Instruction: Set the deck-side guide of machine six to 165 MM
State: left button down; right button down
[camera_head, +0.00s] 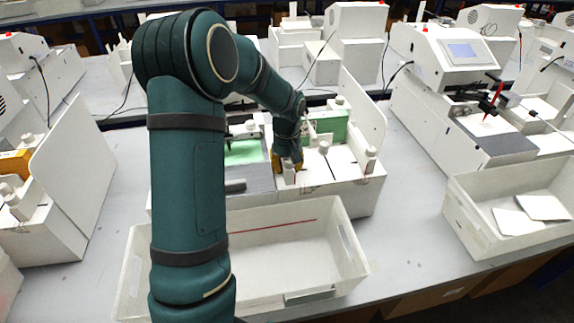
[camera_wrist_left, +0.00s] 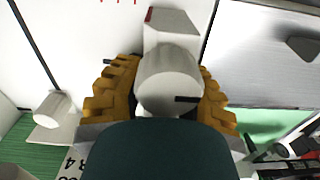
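My left gripper (camera_head: 288,168) reaches down over the deck of the white machine in the middle (camera_head: 350,195). In the left wrist view its yellow fingers (camera_wrist_left: 168,92) stand on both sides of a pale round knob (camera_wrist_left: 168,75) and appear to touch it. The knob sits by a white block (camera_wrist_left: 172,25) with a red mark at its end, likely the guide. Red tick marks (camera_wrist_left: 118,2) show on the white deck at the top edge. No 165 reading is legible. My right gripper is not in view.
A second pale knob (camera_wrist_left: 55,108) with a black rod is at left in the wrist view. Another bin (camera_head: 505,215) holds white plates at right. Similar machines stand around.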

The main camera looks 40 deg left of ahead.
pick_arm(q)
jog(key=shift+w+d, duration=0.75)
jog(key=shift+w, duration=0.05)
jog(key=shift+w+d+f, duration=0.1)
jog(key=shift+w, duration=0.05)
jog(key=c, duration=0.8)
grip_release()
jog(key=shift+o, duration=0.3)
